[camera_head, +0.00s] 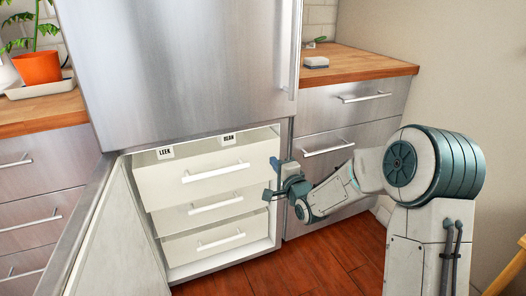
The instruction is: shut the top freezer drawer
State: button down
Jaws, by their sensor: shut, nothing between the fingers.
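The top freezer drawer (208,177) is white with a white bar handle. It stands out further than the drawers below it, and its open top shows a strip of the inside. Two small labels, "LEEK" (165,153) and "BEAN" (228,139), show at its top edge. The middle drawer (207,211) and bottom drawer (212,241) sit beneath it. My gripper (270,179) is shut and empty at the right end of the top drawer's front. I cannot tell whether it touches the drawer.
The freezer door (117,240) hangs open at the left. The steel upper door (185,65) is shut. Steel drawers (343,140) under a wooden counter (362,65) stand at the right, close to my arm. Wooden floor (320,262) is clear in front.

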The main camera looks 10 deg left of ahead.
aim_at(259, 144)
jog(key=shift+b+x, duration=1.3)
jog(key=shift+x, duration=3.3)
jog(key=shift+w+a, duration=0.15)
jog(key=shift+w, duration=0.2)
